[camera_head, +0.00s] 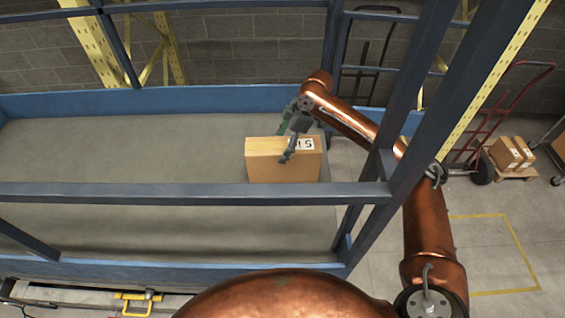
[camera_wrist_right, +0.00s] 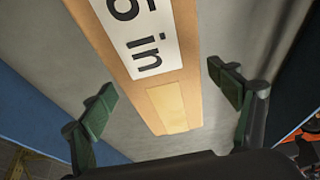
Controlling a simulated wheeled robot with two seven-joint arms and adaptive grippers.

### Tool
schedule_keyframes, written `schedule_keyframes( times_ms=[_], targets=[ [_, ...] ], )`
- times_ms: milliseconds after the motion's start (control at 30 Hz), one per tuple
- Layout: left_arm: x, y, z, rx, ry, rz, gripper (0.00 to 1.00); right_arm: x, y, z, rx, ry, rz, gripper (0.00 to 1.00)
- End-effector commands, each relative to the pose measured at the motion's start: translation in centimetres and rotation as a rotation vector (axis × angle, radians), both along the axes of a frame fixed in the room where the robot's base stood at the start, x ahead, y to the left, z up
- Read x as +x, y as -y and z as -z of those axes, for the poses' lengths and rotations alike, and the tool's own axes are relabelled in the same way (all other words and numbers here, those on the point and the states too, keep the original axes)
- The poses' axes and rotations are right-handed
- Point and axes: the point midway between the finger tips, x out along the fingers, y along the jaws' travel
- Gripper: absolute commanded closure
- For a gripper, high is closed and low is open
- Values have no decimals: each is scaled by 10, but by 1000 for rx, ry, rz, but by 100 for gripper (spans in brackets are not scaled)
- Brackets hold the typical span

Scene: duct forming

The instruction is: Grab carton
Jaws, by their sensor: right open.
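The carton (camera_head: 282,166) is a brown cardboard box with a white printed label on its upper face. It stands on the grey platform (camera_head: 120,150) near that platform's right end. My right gripper (camera_head: 287,143) is above and at the carton's top, partly covering it in the head view. In the right wrist view the open, empty gripper (camera_wrist_right: 165,95) has its two green-padded fingers apart, one to each side of the carton (camera_wrist_right: 187,80). A gap shows between each finger and the carton. I cannot tell the fingers' height against it. My left gripper is not in view.
Blue rails and posts frame the platform; a rail (camera_head: 190,193) crosses in front of the carton and a thick post (camera_head: 410,140) stands right of it. A red hand truck (camera_head: 490,120) and small boxes (camera_head: 511,153) are at the far right. The platform's left is clear.

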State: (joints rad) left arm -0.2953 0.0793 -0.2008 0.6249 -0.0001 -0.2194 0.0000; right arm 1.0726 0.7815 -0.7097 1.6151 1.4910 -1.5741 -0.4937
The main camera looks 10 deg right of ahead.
Motion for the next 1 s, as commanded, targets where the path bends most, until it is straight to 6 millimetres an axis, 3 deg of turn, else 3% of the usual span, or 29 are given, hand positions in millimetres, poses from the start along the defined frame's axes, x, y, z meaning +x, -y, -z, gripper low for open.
schedule_keyframes(
  times_ms=[400, 667, 1000],
  targets=[
    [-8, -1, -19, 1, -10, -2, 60, -1, -18, 47, 1, 2, 2, 17],
    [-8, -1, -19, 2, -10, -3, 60, -1, -19, 52, 1, 3, 2, 17],
    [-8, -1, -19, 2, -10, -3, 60, -1, -19, 51, 1, 2, 3, 39]
  ],
)
